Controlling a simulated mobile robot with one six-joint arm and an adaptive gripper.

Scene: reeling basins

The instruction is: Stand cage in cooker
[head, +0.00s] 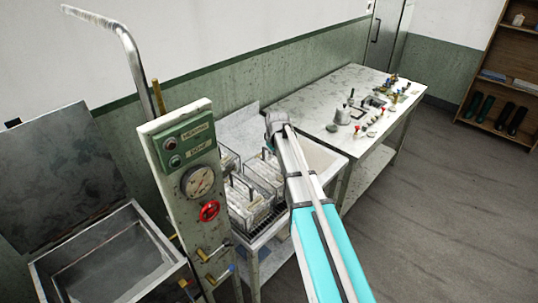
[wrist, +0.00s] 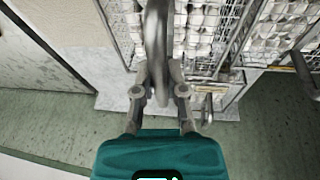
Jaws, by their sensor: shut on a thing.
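The cooker (head: 110,265) is an open metal box at the left of the head view, its lid (head: 60,175) raised behind it. Several wire cages of white cocoons, such as one cage (head: 248,205), stand close together in the basin area at the middle. My gripper (head: 275,122) is above the back of these cages. In the wrist view my gripper (wrist: 159,94) is shut on the grey hoop handle (wrist: 157,40) of a cage. White cocoons (wrist: 200,25) show beside and below the handle. Whether the held cage is lifted cannot be told.
A control panel (head: 180,155) with a gauge and red handwheel (head: 209,211) stands between cooker and cages. A bent pipe (head: 125,35) rises behind it. A long table (head: 310,100) with small tools is at the right. The floor (head: 440,200) there is clear.

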